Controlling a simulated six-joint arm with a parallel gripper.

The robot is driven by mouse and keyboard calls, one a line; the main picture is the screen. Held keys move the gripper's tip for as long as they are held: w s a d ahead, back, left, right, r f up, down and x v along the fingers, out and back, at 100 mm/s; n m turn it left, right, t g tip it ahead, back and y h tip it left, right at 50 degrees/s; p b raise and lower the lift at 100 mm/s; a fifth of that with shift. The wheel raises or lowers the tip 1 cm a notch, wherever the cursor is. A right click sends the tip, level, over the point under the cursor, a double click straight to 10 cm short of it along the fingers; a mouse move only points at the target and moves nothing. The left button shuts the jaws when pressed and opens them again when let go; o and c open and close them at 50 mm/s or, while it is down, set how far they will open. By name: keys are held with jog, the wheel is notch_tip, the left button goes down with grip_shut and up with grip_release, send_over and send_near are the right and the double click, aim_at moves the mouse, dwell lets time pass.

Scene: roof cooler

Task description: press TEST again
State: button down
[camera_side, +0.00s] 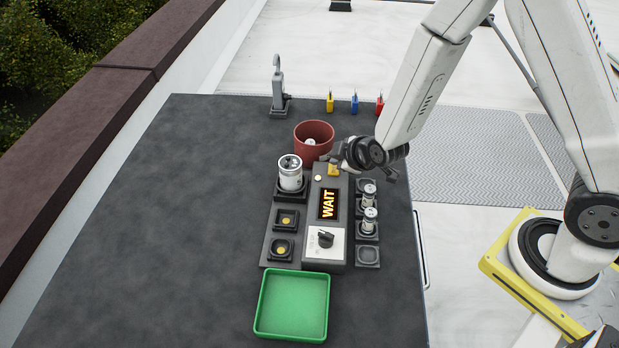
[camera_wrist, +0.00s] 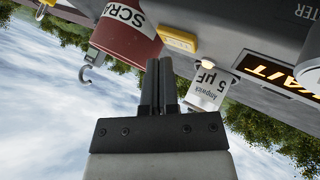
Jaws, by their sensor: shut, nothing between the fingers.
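The tester (camera_side: 310,255) is a grey box in the middle of the dark table. Its display (camera_side: 327,204) reads WAIT in lit letters, also partly visible in the wrist view (camera_wrist: 275,75). A yellow button (camera_side: 333,169) is at its far end; it shows as a yellow bar in the wrist view (camera_wrist: 180,39). I cannot read a TEST label. A small round pale lamp (camera_wrist: 207,63) is beside it. My gripper (camera_side: 337,156) is shut and empty, close to the yellow button; contact cannot be told. A silver can (camera_side: 290,175) marked 5 µF stands upright in the socket left of the tester.
A red scrap bin (camera_side: 314,133) with something inside stands just behind. Two silver cans (camera_side: 369,192) (camera_side: 369,222) sit in the right rack above an empty slot (camera_side: 368,256). A green tray (camera_side: 292,305) is in front. A hooked stand (camera_side: 278,85) is at the back. The left table is clear.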

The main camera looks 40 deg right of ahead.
aim_at(337, 171)
jog(key=shift+r, duration=0.15)
jog(key=shift+r, duration=2.35)
jog(key=shift+s+d+r+m+g, duration=0.1)
jog(key=shift+s+r+m+g, duration=0.2)
jog(key=shift+s+m, duration=0.15)
jog(key=s+d+r+m+g, duration=0.2)
jog(key=s+m+g, duration=0.1)
jog(key=s, duration=0.4)
jog(key=s+d+r+m+g, duration=0.1)
jog(key=s+d+m+g, duration=0.1)
jog(key=s, duration=0.5)
jog(key=shift+d+r+m+g, duration=0.15)
jog(key=shift+r+m+g, duration=0.3)
jog(key=shift+m, duration=0.8)
